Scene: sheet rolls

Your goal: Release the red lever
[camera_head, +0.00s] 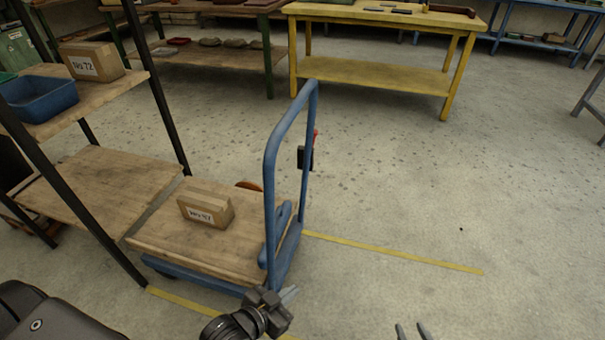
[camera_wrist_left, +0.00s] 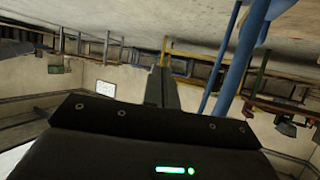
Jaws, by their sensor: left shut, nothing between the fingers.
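A small red lever (camera_head: 316,134) sticks up by a black box (camera_head: 304,158) on the far post of the blue handle (camera_head: 270,165) of a platform cart. My left gripper (camera_head: 289,294) is shut and empty, low by the near foot of that handle and well apart from the lever. In the left wrist view its fingers (camera_wrist_left: 162,88) point at the room, with the blue handle (camera_wrist_left: 238,62) to their right. The lever cannot be made out there. My right gripper (camera_head: 412,329) shows only its fingertips at the bottom edge, spread apart and empty.
A carton (camera_head: 205,208) lies on the cart's wooden deck (camera_head: 165,232). A shelf rack (camera_head: 100,185) with a blue bin (camera_head: 40,100) stands left. A yellow table (camera_head: 385,80) stands behind. A yellow floor line (camera_head: 400,254) runs right of the cart, where the floor is clear.

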